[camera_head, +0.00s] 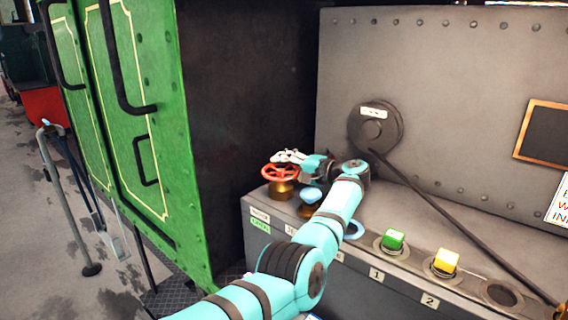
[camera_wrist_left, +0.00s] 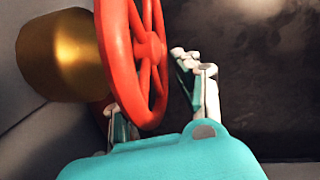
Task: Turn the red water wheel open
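The red water wheel (camera_head: 280,172) sits on a brass valve body (camera_head: 281,190) at the left end of the grey console, in the head view. In the left wrist view the red wheel (camera_wrist_left: 149,48) is large and spoked, with the brass body (camera_wrist_left: 62,55) to its left. My left gripper (camera_head: 290,158) is at the wheel's far right side. In the left wrist view my left gripper (camera_wrist_left: 158,105) is open, one finger on each side of the rim. A gap shows between the right finger and the rim; contact at the left finger is unclear. My right gripper is not seen.
A green cabinet (camera_head: 130,120) rises at left. A long lever (camera_head: 450,220) slants across the console.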

